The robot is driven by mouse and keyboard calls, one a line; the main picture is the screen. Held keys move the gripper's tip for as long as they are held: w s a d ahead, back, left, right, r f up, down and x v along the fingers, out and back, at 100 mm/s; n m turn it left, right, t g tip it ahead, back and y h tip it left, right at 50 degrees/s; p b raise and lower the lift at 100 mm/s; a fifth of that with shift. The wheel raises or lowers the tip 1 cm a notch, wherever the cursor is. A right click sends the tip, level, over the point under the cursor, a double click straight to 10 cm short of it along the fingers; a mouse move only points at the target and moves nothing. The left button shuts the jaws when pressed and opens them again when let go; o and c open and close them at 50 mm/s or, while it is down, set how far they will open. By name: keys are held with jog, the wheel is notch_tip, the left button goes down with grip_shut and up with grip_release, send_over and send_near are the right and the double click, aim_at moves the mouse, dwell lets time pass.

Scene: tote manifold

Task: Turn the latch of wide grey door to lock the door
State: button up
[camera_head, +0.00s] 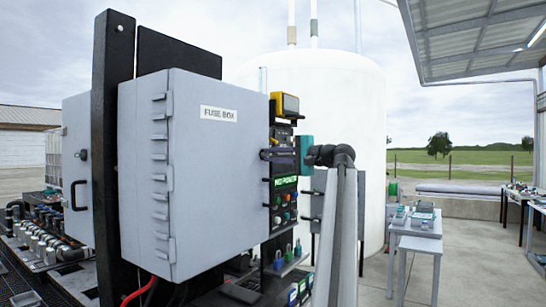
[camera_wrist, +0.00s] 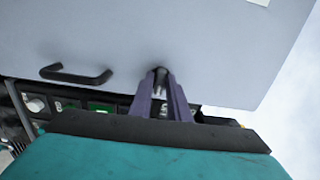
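The wide grey door (camera_head: 205,165), labelled FUSE BOX, fills the middle of the head view and the upper part of the wrist view (camera_wrist: 150,35). Its small dark latch (camera_wrist: 160,71) is at the door edge in the wrist view, between the tips of my gripper's purple fingers (camera_wrist: 160,80). In the head view my gripper (camera_head: 276,154) reaches the door's right edge from the right. The fingers are a narrow gap apart and whether they press on the latch is not clear. The latch's turn angle is too small to read.
A black bar handle (camera_wrist: 76,75) is on the door beside the latch. Behind the door edge is a panel with a lit green display (camera_head: 284,182) and buttons. A black post (camera_head: 112,150) stands left of the door. A grey table (camera_head: 418,243) is at the right.

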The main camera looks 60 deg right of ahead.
jog(key=shift+o, duration=1.2)
jog(key=s+b, duration=0.2)
jog(key=s, duration=1.2)
notch_tip(320, 180, up, 10)
jog(key=p, duration=0.9)
